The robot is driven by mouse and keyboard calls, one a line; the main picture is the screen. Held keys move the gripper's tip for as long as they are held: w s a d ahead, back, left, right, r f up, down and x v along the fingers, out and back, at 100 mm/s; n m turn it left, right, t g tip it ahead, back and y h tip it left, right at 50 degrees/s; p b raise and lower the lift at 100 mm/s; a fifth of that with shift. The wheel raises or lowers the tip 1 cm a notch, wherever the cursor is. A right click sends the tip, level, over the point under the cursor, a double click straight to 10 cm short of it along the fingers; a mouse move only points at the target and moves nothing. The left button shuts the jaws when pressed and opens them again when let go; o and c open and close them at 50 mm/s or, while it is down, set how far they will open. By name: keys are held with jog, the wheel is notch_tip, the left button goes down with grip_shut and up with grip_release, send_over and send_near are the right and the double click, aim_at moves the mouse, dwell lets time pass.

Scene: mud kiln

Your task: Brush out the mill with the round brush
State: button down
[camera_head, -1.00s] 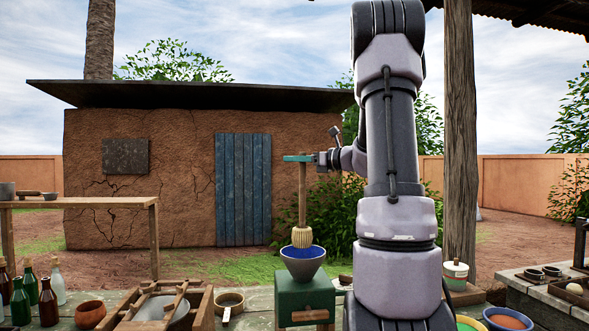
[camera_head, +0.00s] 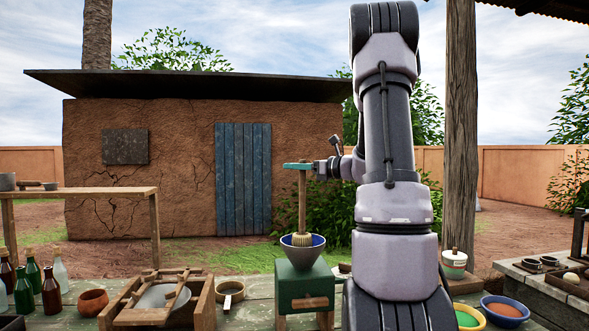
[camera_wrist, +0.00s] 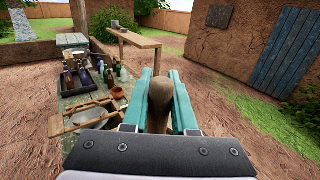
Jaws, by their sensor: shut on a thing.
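The round brush (camera_head: 302,205) hangs upright with its pale bristles down inside the blue-lined bowl-shaped hopper (camera_head: 303,252) of the mill. The mill's green box body (camera_head: 304,283) stands on the table below, with a wooden drawer front. My gripper (camera_head: 298,166), with teal fingers, is shut on the top of the brush handle, well above the hopper. In the wrist view the rounded handle end (camera_wrist: 160,92) sits between the two teal fingers. The bristle tips are hidden by the hopper's wall, so I cannot tell whether they touch the bottom.
Several bottles (camera_head: 50,290) and a clay bowl (camera_head: 93,302) are farther left. Bowls of green (camera_head: 467,318) and orange-brown powder (camera_head: 505,310) stand right of my arm.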

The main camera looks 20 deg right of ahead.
notch_tip(320, 180, up, 6)
notch_tip(320, 180, down, 7)
dwell(0.8)
jog(key=shift+f, duration=0.1)
notch_tip(320, 180, up, 9)
dwell(0.7)
jog(key=shift+f, duration=0.1)
